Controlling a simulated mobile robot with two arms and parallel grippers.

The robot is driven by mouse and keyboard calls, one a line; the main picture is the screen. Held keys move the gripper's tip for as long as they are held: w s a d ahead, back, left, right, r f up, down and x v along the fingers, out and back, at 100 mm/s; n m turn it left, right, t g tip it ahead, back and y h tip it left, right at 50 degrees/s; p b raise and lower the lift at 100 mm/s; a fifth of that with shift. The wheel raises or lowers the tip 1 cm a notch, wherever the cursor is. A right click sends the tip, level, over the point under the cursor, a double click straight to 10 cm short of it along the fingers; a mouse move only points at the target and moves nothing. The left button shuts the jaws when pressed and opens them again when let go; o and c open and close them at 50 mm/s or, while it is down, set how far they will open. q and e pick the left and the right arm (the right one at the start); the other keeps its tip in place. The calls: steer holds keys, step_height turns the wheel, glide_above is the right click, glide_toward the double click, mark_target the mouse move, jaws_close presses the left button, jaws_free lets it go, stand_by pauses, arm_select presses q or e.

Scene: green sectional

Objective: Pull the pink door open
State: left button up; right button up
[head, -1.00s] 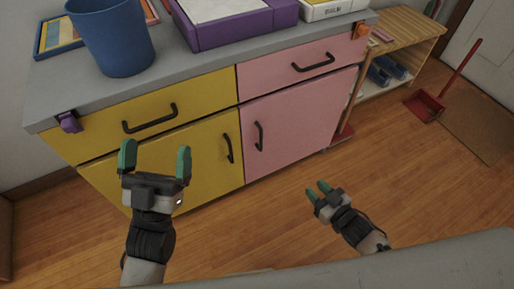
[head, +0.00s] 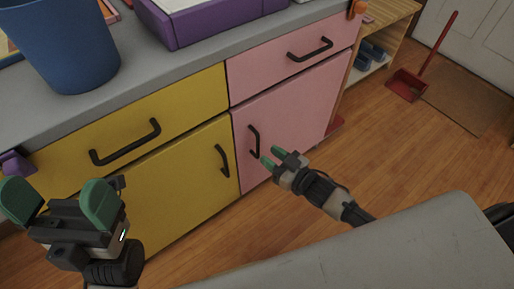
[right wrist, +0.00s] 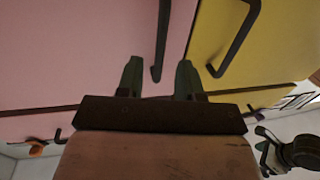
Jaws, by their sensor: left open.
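The pink door (head: 290,115) is shut, below the pink drawer, with a black vertical handle (head: 254,142) near its left edge. My right gripper (head: 272,156) is open just to the right of this handle in the head view. In the right wrist view, the black handle (right wrist: 162,45) shows between the two green fingers of my right gripper (right wrist: 158,75), against the pink door (right wrist: 80,55). I cannot tell whether the fingers touch it. My left gripper (head: 60,203) is open and empty in front of the yellow door (head: 185,185).
The grey countertop (head: 155,78) holds a blue bin (head: 68,45) and a purple box (head: 215,22). A wooden shelf (head: 385,30) and a red dustpan (head: 408,86) are to the right. The wooden floor (head: 400,150) right of the door is clear.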

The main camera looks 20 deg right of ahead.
mark_target(258, 156)
steer(key=b+x, duration=0.1)
steer(key=x, duration=0.4)
steer(key=shift+w+a, duration=0.1)
steer(key=shift+w, duration=0.05)
jaws_close()
